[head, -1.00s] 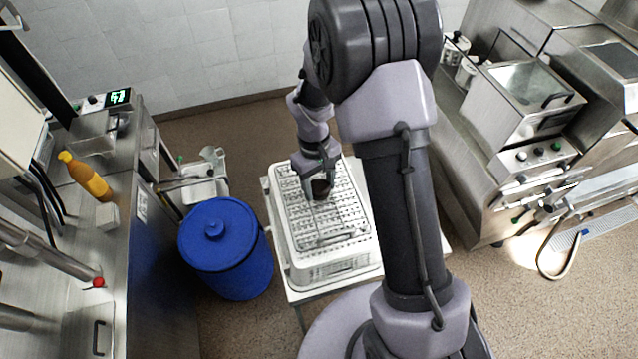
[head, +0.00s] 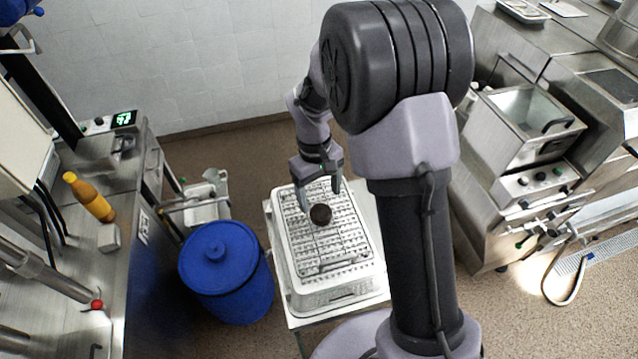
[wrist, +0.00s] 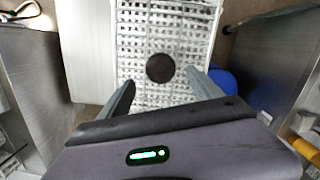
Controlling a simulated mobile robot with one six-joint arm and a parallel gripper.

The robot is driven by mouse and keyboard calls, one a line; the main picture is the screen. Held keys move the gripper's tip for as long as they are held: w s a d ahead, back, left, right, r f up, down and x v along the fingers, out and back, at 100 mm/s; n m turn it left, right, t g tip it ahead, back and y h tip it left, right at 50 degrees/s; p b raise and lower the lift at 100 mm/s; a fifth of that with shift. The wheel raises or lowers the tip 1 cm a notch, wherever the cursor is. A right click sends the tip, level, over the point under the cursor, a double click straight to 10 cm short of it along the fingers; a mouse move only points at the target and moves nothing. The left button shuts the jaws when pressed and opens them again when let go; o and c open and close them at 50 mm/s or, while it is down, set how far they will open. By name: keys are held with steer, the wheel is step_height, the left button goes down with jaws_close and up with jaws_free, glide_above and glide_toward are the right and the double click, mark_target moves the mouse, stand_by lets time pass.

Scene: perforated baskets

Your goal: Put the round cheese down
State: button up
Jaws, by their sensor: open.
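The round cheese (head: 320,214) is a small dark brown disc. It lies on the white perforated basket (head: 345,262), which stands on a white table. In the wrist view the cheese (wrist: 160,68) rests on the basket's grid (wrist: 190,40), just beyond my fingertips. My gripper (head: 320,199) is open and empty, its two fingers spread behind and to either side of the cheese. In the wrist view my gripper (wrist: 162,84) shows its fingers apart, with a clear gap to the cheese.
A blue lidded barrel (head: 228,270) stands left of the basket. A steel counter with an orange bottle (head: 90,197) is at the far left. Steel kitchen appliances (head: 525,130) line the right side. Bare floor lies between the table and the appliances.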

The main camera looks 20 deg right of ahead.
step_height(320, 180, up, 7)
step_height(320, 180, up, 8)
steer(key=m+t, duration=0.2)
glide_above(318, 208)
steer(key=s, duration=0.4)
steer(key=s+a+r+m+t+y, duration=0.1)
steer(key=s+r+m+t, duration=0.1)
steer(key=s, duration=0.6)
steer(key=s+a+r+m+t+y, duration=0.1)
steer(key=s+a+r+m+t, duration=0.1)
steer(key=s, duration=0.6)
step_height(318, 208, up, 3)
steer(key=shift+s+a+f+m+t, duration=0.15)
steer(key=shift+m+t, duration=0.45)
steer(key=shift+m, duration=0.5)
